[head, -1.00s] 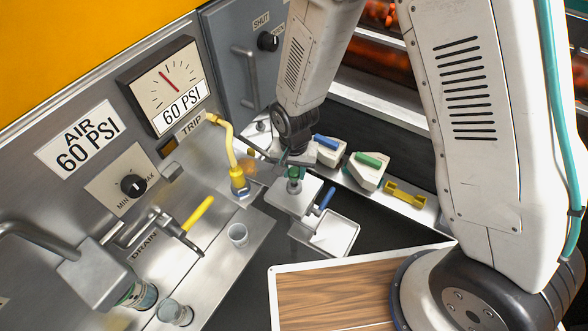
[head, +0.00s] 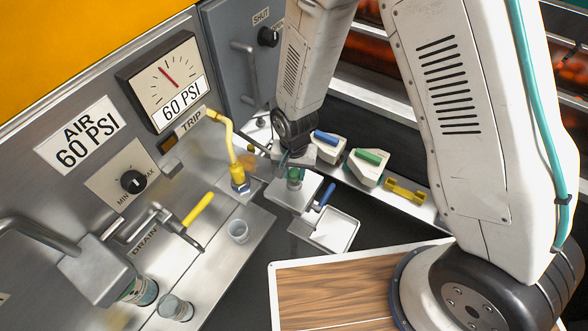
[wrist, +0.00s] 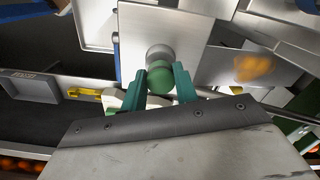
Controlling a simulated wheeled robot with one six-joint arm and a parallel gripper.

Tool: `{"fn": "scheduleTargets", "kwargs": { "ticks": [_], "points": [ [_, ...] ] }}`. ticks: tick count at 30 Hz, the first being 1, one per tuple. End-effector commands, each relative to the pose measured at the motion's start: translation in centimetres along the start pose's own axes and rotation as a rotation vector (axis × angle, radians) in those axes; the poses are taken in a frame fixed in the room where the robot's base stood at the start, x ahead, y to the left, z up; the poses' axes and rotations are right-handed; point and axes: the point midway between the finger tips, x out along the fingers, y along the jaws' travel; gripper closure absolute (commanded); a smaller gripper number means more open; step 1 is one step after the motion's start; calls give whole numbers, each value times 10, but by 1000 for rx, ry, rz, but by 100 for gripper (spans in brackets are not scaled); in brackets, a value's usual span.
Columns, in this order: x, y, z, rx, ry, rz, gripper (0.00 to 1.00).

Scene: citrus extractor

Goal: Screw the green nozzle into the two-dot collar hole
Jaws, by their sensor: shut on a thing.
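The green nozzle (wrist: 160,78) is between the two teal fingers of my gripper (wrist: 162,74) in the wrist view. In the head view the nozzle (head: 294,176) shows just under my gripper (head: 293,163), over a pale square block (head: 297,201). A round metal collar (wrist: 159,53) stands on the block's plate and shows just beyond the nozzle in the wrist view. The nozzle appears upright at the collar. How far it sits in the hole is hidden. I cannot make out dot marks.
A blue lever (head: 326,193) and a square tray (head: 329,231) are beside the block. White blocks with blue (head: 326,138) and green (head: 369,157) tops stand behind, near a yellow part (head: 404,190). A yellow bent pipe (head: 233,150) stands to the left.

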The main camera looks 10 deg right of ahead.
Motion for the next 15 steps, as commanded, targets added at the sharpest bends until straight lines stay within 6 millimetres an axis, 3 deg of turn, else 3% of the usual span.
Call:
{"fn": "scheduleTargets", "kwargs": {
  "ticks": [4,5,7,15],
  "points": [
    [4,0,0,0,0,0,93],
    [4,0,0,0,0,0,68],
    [4,0,0,0,0,0,48],
    [4,0,0,0,0,0,45]
  ]
}}
